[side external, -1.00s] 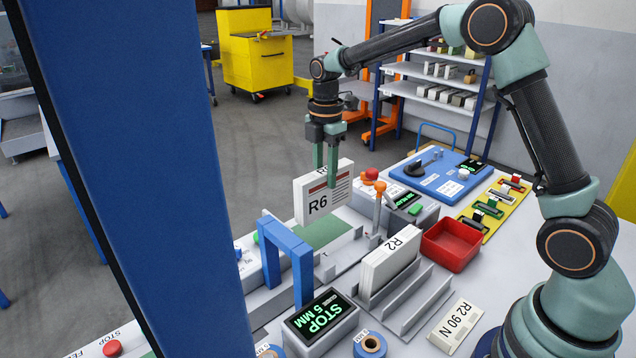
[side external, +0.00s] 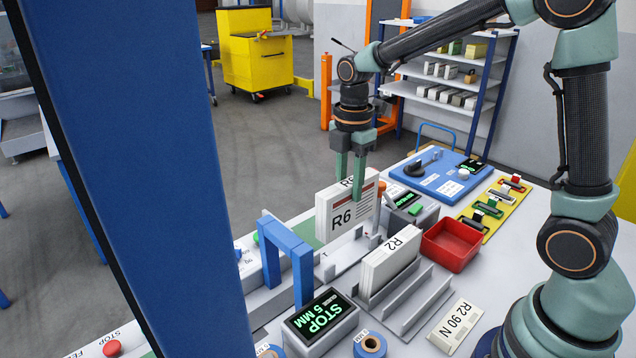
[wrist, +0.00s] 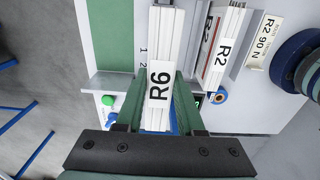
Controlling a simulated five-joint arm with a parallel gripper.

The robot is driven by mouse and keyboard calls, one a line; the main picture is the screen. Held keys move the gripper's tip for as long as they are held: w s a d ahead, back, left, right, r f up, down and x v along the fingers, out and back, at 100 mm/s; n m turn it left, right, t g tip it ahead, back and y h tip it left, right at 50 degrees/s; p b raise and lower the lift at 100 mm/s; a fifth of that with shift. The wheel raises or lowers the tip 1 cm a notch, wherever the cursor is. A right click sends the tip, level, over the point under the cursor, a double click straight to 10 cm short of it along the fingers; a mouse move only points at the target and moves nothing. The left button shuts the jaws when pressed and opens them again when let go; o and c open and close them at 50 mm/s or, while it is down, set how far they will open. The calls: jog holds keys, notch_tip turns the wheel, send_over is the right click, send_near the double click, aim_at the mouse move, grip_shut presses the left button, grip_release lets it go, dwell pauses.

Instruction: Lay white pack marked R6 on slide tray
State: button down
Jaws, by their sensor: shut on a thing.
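The white pack marked R6 (side external: 343,215) hangs upright from my gripper (side external: 352,172), its printed face toward the side camera. My gripper is shut on the pack's upper part. In the wrist view the R6 label (wrist: 159,84) lies between the fingers (wrist: 158,105). What looks like the slide tray, a pale grey channel (side external: 345,257), runs beside the green belt. The pack is above or near its far part; I cannot tell whether its bottom edge touches anything. Part of the channel is hidden behind the pack and the blue arch.
White R2 packs (side external: 388,263) stand upright in a slotted grey rack (side external: 420,302) to the right. A red bin (side external: 450,246), a STOP 5 MM display (side external: 320,316) and a control box (side external: 410,208) are close by.

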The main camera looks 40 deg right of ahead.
aim_at(347, 220)
jog(key=shift+f, duration=3.8)
jog(key=shift+f, duration=0.6)
jog(key=shift+c, duration=2.2)
grip_release()
notch_tip(347, 220, up, 11)
jog(key=shift+r, duration=0.1)
jog(key=shift+s+r, duration=0.1)
jog(key=shift+r, duration=0.4)
jog(key=s+r+m+t, duration=0.2)
jog(key=s+m, duration=0.3)
jog(key=m, duration=0.4)
jog(key=s+r+m+t, duration=0.2)
jog(key=s+m, duration=0.4)
jog(key=m, duration=0.3)
jog(key=shift+s+r+t, duration=0.15)
jog(key=shift+r+t, duration=0.05)
jog(key=shift+t, duration=0.6)
